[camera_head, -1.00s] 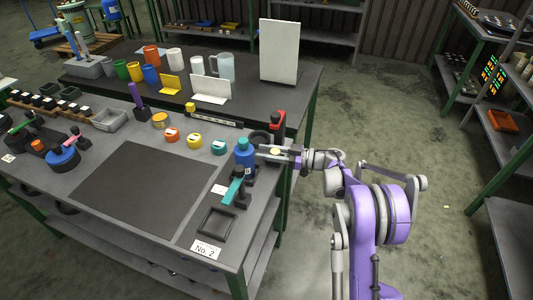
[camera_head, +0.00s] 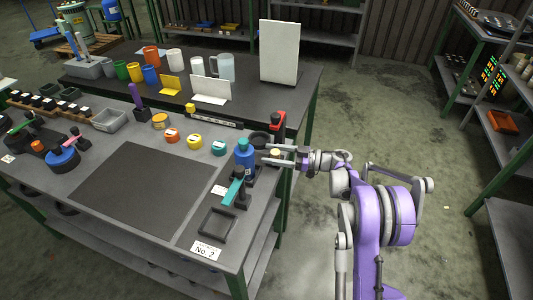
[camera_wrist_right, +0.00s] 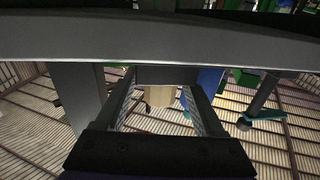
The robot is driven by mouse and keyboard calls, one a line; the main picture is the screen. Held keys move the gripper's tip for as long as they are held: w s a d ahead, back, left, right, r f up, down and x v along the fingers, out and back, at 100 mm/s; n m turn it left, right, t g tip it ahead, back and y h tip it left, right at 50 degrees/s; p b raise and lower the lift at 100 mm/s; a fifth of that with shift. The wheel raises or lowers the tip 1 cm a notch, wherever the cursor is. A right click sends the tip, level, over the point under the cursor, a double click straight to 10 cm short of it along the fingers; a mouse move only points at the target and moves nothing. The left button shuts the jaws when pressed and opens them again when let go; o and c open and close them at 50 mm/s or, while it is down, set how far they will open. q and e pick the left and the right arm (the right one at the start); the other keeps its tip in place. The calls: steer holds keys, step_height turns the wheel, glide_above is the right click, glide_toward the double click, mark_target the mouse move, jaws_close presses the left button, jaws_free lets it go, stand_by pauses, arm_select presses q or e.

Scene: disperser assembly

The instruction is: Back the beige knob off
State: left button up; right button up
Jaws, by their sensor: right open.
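The beige knob (camera_head: 275,153) is a small pale piece at the right edge of the bench, just right of the blue bottle (camera_head: 245,160) with a teal top. My right gripper (camera_head: 271,156) reaches in from the right and is open, with one finger on each side of the knob. In the right wrist view the beige knob (camera_wrist_right: 159,95) sits between the two fingers with a gap on both sides. What the knob is mounted on is mostly hidden. My left gripper is in no view.
A red-topped post (camera_head: 278,122) stands close behind the gripper. A teal lever (camera_head: 233,191) and a dark square frame (camera_head: 216,222) are in front. Orange, yellow and teal round containers lie left of the bottle. The dark mat (camera_head: 140,185) is clear.

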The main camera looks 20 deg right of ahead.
steer(key=v, duration=0.9)
steer(key=shift+a, duration=0.1)
